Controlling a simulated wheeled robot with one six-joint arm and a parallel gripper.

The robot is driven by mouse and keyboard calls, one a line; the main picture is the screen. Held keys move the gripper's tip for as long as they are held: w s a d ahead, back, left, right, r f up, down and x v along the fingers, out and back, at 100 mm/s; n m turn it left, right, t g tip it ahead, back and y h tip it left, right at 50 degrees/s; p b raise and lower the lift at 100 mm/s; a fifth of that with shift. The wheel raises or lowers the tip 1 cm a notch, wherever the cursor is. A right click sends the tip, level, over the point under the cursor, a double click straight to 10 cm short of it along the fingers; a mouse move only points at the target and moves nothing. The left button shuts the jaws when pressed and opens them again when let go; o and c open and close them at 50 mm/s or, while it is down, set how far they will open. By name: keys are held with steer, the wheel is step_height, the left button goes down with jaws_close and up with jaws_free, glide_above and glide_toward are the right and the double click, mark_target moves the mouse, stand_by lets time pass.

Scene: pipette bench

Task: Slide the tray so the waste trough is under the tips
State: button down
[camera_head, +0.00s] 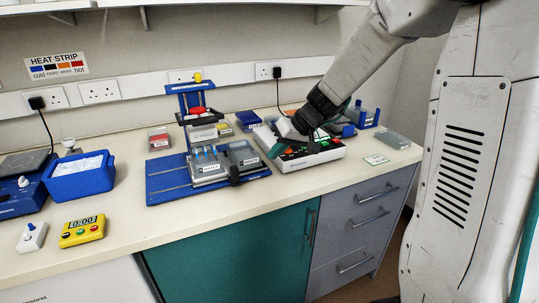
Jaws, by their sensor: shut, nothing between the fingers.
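The tray (213,180) is grey, with two side-by-side sections, and sits on a blue railed base (167,187). Its left section holds small blue-topped pieces. The right section (243,156) looks like an open trough; its label is too small to read. A blue stand with a pipette head (200,112), red knob and yellow top rises behind the tray. The tips under the head are too small to make out, so I cannot tell which section is below them.
The button panel (325,154) lies under my wrist. Blue racks (362,117) stand behind it at right. A blue bin (80,180), yellow timer (82,231) and white switch box (32,237) are at left. The counter in front of the base is clear.

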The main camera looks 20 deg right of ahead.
steer(key=x, duration=0.7)
steer(key=shift+w+a+f, duration=0.1)
steer(key=shift+a+f, duration=0.05)
steer(key=shift+f, duration=0.1)
steer(key=a, duration=0.3)
steer(key=shift+a, duration=0.5)
steer(key=shift+a, duration=0.1)
